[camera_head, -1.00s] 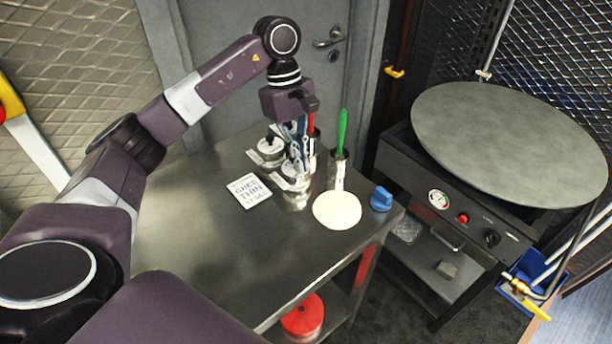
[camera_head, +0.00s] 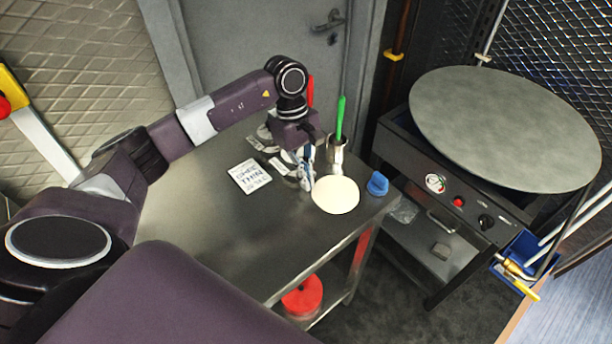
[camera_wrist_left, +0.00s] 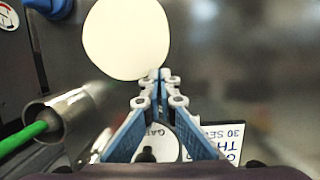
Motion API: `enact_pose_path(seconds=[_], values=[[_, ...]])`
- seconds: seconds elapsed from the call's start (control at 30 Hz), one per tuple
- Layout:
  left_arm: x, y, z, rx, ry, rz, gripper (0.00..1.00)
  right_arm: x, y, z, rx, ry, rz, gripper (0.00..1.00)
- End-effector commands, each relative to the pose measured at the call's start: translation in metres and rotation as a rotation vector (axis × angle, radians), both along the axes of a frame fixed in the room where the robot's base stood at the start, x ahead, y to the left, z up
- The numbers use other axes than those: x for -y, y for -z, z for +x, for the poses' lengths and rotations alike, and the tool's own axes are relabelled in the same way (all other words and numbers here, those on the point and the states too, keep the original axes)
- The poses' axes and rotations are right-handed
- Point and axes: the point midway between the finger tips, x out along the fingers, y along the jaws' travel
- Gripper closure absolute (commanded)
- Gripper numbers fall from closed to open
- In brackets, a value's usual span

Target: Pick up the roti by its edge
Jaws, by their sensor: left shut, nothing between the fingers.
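The roti (camera_head: 336,194) is a pale round disc lying flat on the steel table (camera_head: 215,225), near its right end. It also shows at the top of the left wrist view (camera_wrist_left: 126,38). My left gripper (camera_head: 309,188) points down at the roti's left edge in the head view. In the left wrist view its fingertips (camera_wrist_left: 160,76) are together right at the roti's rim, with nothing between them. I cannot tell whether they touch the roti or the table. My right gripper is not in view.
A steel cup with a green-handled tool (camera_head: 340,122) stands behind the roti, and a blue knob-like object (camera_head: 378,184) lies to its right. A printed card (camera_head: 249,176) and lidded tins are left of the gripper. A large round griddle (camera_head: 505,128) stands at right.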

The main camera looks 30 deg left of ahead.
Motion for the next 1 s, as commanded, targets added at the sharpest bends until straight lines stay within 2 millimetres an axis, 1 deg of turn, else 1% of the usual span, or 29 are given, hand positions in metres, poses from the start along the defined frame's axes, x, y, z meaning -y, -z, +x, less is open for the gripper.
enact_pose_path(seconds=[0.07,0.3,0.4,0.53,0.87,0.97,1.0], values=[[0.007,0.001,-0.002,0.001,0.003,0.0,1.0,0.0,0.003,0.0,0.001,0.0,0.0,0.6],[0.055,0.002,-0.018,0.003,0.006,-0.002,1.0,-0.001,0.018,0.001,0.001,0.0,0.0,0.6],[0.068,0.001,-0.023,0.002,0.004,-0.001,1.0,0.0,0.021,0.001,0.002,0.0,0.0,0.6],[0.074,0.0,-0.026,0.0,0.001,0.0,1.0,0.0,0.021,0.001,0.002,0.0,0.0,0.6],[0.073,-0.001,-0.025,0.0,0.0,0.0,1.0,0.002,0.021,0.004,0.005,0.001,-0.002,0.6],[0.071,-0.008,-0.024,0.002,0.0,0.0,1.0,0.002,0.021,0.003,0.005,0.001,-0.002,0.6],[0.07,-0.014,-0.023,0.004,-0.001,-0.001,1.0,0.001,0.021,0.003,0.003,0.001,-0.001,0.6]])
